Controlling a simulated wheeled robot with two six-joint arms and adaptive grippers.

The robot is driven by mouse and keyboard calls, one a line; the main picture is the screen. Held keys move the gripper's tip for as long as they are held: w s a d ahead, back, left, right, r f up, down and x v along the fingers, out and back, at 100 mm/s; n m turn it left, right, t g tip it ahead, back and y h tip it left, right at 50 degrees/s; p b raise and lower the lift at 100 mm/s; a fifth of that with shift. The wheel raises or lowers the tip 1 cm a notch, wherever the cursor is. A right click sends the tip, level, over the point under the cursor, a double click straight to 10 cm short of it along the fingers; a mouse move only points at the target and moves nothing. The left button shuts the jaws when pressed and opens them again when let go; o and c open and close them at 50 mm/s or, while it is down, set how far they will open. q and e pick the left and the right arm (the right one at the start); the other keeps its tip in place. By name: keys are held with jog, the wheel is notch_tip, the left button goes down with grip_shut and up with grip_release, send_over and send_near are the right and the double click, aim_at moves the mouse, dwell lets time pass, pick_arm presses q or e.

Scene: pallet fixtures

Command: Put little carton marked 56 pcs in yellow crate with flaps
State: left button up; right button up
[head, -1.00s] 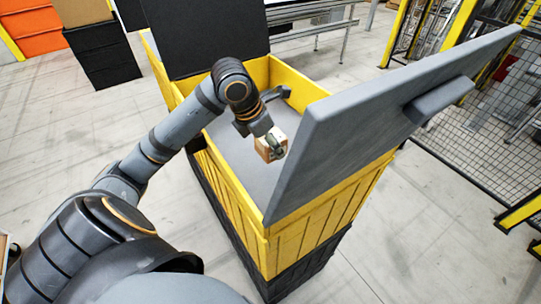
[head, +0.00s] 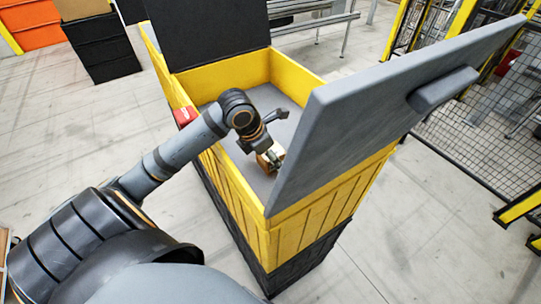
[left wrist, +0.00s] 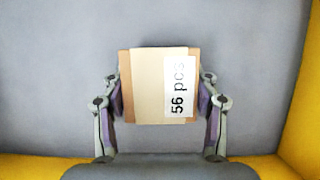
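The little carton (left wrist: 147,85) is brown with a pale tape band and a white label reading "56 pcs" in the left wrist view. My left gripper (left wrist: 160,95) has a finger on each side of it, both pressed to its sides. In the head view the carton (head: 265,163) and my left gripper (head: 272,160) are inside the yellow crate (head: 240,205), over its grey floor. I cannot tell whether the carton touches the floor. The crate has a raised grey flap (head: 385,105) and a raised black flap (head: 208,35). My right gripper is not in view.
The grey flap stands tilted close beside my left gripper. A red item (head: 184,116) shows at the crate's left edge. Black crates (head: 103,48) stand at the back left and a mesh fence (head: 480,115) at the right. The crate floor around the carton looks clear.

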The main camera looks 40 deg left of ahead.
pick_arm(q)
jog(key=o, duration=0.4)
jog(key=shift+r+p, duration=0.3)
jog(key=shift+r, duration=0.05)
jog(key=v, duration=0.3)
jog(key=shift+a+p, duration=0.15)
jog(key=shift+p, duration=0.2)
jog(key=shift+p+v, duration=0.5)
jog(key=shift+v, duration=0.3)
jog(key=shift+s+r+p, duration=0.25)
jog(key=shift+r+p, duration=0.15)
jog(key=shift+r, duration=0.15)
jog(key=p+v, duration=0.6)
jog(key=p, duration=0.8)
jog(key=shift+p, duration=0.35)
